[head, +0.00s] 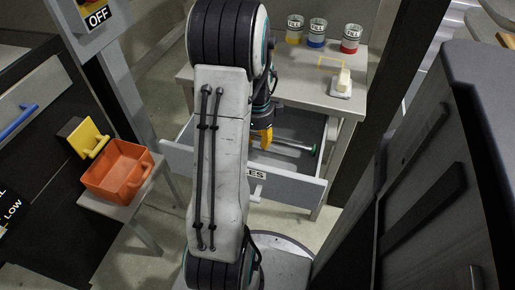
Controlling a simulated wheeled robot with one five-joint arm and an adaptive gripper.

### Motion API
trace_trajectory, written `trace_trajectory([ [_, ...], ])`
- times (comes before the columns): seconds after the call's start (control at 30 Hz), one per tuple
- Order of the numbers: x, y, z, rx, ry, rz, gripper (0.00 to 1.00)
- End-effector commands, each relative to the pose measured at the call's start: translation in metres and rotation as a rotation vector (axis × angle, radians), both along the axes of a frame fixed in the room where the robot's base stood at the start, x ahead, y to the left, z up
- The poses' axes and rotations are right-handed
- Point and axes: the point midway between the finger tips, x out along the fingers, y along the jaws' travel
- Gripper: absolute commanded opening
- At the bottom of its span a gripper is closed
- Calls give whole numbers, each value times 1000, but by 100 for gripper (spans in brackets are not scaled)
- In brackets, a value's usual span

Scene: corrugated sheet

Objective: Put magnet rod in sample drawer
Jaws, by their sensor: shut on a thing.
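The sample drawer (305,188) is pulled open from the bench, and its front label is partly hidden by my arm. My gripper (265,138), with yellow fingertips, is over the open drawer. It is shut on the magnet rod (292,145), a thin silver rod with a green end at the right. The rod lies roughly level, running right from the fingertips, within the drawer's outline. I cannot tell whether it touches the drawer floor. My arm hides the drawer's left middle part and part of the gripper.
The bench top (300,85) carries several jars labelled FILL and a small pale block on a white plate (341,91). An orange bin (117,172) stands on a small table at left. A dark cabinet (455,180) stands close at right, beside a dark post.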

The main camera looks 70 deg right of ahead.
Motion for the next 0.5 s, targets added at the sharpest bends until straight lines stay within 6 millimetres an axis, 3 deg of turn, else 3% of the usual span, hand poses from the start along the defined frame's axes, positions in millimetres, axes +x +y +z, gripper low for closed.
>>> trace_trajectory([
  [0.2, 0, 0, -32, 2, 0, 0, 0],
  [0.5, 0, 0, -41, -1, 0, 0, 0],
])
